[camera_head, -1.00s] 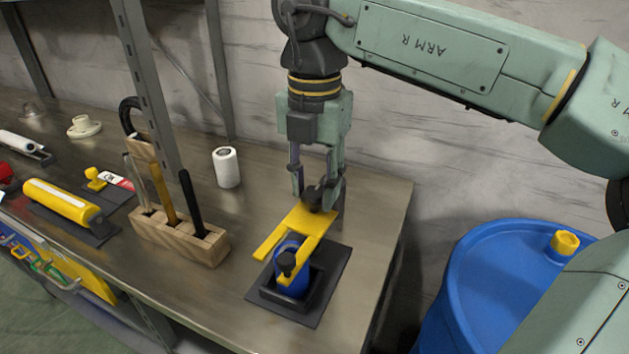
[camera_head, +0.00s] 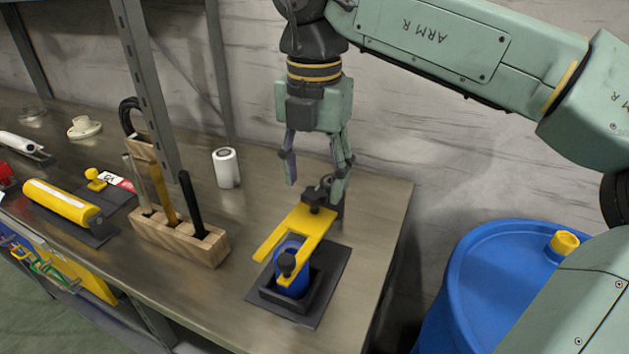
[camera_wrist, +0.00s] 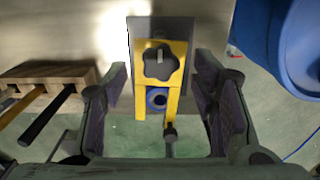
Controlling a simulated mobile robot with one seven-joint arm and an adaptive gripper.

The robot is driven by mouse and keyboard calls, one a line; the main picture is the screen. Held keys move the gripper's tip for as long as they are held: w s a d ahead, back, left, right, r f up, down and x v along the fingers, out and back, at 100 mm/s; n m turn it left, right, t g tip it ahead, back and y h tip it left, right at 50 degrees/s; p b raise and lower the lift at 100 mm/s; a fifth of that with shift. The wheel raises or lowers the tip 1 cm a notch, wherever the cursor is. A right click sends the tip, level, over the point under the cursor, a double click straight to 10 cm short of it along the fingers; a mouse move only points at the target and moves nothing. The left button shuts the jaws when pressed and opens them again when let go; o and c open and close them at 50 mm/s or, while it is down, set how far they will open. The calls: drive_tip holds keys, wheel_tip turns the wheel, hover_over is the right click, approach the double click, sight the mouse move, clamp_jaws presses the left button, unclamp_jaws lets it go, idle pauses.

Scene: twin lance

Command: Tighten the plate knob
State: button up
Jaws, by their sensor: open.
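The yellow forked plate (camera_head: 309,222) lies over a blue cylinder (camera_head: 291,278) in a black holder on a dark mat. A black lobed knob (camera_head: 314,197) sits on the plate's back end; in the wrist view the knob (camera_wrist: 161,61) shows with a light stud at its centre. My gripper (camera_head: 315,190) is open and empty, pointing down just above and around the back knob. In the wrist view its fingers (camera_wrist: 161,95) stand wide apart on either side of the plate, not touching the knob.
A wooden block (camera_head: 180,238) with upright tools stands to the left. A white roll (camera_head: 227,168) is behind it. A blue drum (camera_head: 490,285) stands beyond the bench's right edge. A metal post (camera_head: 150,90) rises at the left.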

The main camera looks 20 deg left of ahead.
sight(314, 193)
wheel_tip(314, 193, up, 6)
drive_tip(key=shift+f, duration=0.1)
drive_tip(key=shift+s, duration=0.1)
idle(0.5)
